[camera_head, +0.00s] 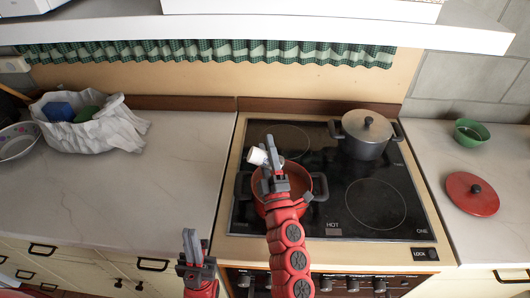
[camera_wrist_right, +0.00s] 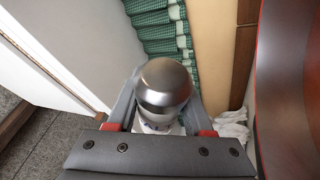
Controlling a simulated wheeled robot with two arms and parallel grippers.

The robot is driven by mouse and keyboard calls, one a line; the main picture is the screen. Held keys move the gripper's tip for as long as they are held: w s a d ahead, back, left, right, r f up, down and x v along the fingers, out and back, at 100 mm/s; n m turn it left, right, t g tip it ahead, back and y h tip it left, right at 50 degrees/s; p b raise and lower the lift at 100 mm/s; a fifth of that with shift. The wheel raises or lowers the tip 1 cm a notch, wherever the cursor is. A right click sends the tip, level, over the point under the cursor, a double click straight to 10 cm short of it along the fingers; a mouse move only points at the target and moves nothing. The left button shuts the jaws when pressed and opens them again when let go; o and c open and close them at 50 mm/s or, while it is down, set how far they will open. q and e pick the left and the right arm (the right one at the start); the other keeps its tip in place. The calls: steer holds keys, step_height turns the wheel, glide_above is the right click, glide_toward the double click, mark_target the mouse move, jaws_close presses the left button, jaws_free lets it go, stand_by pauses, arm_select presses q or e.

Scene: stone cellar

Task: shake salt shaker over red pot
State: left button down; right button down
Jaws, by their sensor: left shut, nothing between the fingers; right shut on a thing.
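The salt shaker (camera_head: 257,156) is small and white, and it looks tilted in the head view. My right gripper (camera_head: 270,157) is shut on it and holds it above the red pot (camera_head: 320,184). In the right wrist view the shaker's rounded silver cap (camera_wrist_right: 163,88) shows between the two fingers of my right gripper (camera_wrist_right: 163,112), with a little of its white body below. The red pot stands on the hob's left side, and my right arm hides much of it. My left gripper (camera_head: 192,246) is shut and empty, low in front of the left counter.
A grey lidded pot (camera_head: 366,136) stands at the back right of the black hob (camera_head: 330,208). A red lid (camera_head: 471,194) and a green bowl (camera_head: 471,133) lie on the right counter. A white cloth bundle (camera_head: 90,135) sits far left. The left counter's middle is clear.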

steer(key=shift+b, duration=0.45)
stand_by(2.5)
steer(key=shift+r, duration=0.15)
